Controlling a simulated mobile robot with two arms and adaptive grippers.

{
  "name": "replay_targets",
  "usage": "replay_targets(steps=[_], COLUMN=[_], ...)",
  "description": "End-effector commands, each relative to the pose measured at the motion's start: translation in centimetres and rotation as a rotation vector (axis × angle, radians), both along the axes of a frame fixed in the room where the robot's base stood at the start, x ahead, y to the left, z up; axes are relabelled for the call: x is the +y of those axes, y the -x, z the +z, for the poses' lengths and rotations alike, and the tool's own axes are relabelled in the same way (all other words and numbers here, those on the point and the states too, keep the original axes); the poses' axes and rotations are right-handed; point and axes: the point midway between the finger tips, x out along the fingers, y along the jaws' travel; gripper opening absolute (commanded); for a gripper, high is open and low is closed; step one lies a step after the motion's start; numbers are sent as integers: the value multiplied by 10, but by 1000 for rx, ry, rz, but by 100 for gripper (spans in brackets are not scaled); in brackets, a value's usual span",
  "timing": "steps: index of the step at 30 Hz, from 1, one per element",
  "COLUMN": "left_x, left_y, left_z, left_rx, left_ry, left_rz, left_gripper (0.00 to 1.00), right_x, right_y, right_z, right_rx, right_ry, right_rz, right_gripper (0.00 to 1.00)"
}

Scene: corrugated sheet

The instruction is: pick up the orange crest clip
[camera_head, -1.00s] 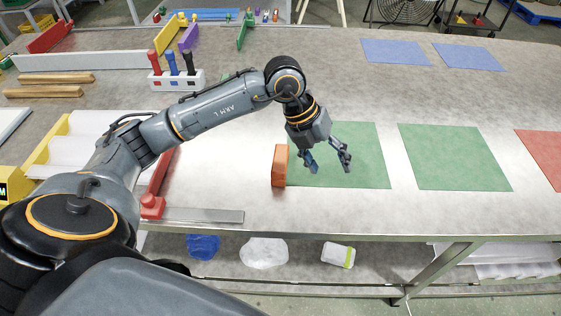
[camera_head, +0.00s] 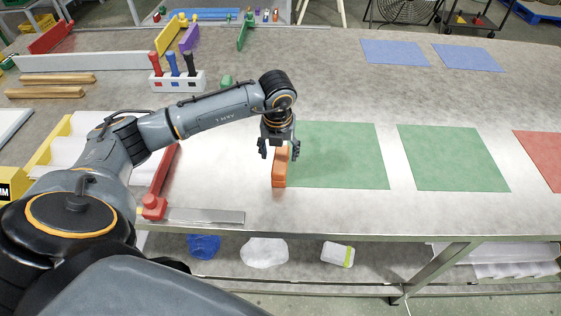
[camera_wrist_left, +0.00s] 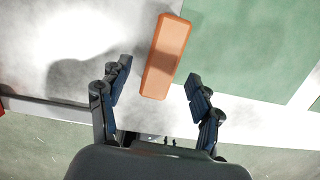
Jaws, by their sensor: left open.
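The orange crest clip (camera_head: 279,168) stands on the metal table at the left edge of the nearer left green mat. It is a narrow block. My left gripper (camera_head: 279,154) is open, pointing down over the clip, and its arm comes in from the left. In the left wrist view the clip (camera_wrist_left: 166,57) lies just ahead of and between the two open fingers (camera_wrist_left: 157,93), with a gap on both sides. I cannot tell how far above the clip the fingertips are. My right gripper is not in view.
Two green mats (camera_head: 345,155) (camera_head: 455,160) lie right of the clip, and a red mat (camera_head: 545,150) is at the right edge. A red bar (camera_head: 160,185) and a flat metal strip (camera_head: 205,216) lie to the left. A white holder (camera_head: 178,85) with screwdrivers stands behind the arm.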

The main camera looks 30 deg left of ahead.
Motion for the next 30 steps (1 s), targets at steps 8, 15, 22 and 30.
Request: replay_targets(steps=[8,15,22,30], left_x=[2,3,3,3], left_y=[-10,-11,-11,-11], left_z=[-38,-45,-46,-49], left_rx=[3,0,0,0], left_ry=[1,0,0,0], left_rz=[0,-2,-1,-1], left_gripper=[64,64,64,64], right_x=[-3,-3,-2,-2], right_y=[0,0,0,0], right_z=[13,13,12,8], right_rx=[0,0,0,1], right_ry=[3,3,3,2], right_rz=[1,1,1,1], right_gripper=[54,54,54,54])
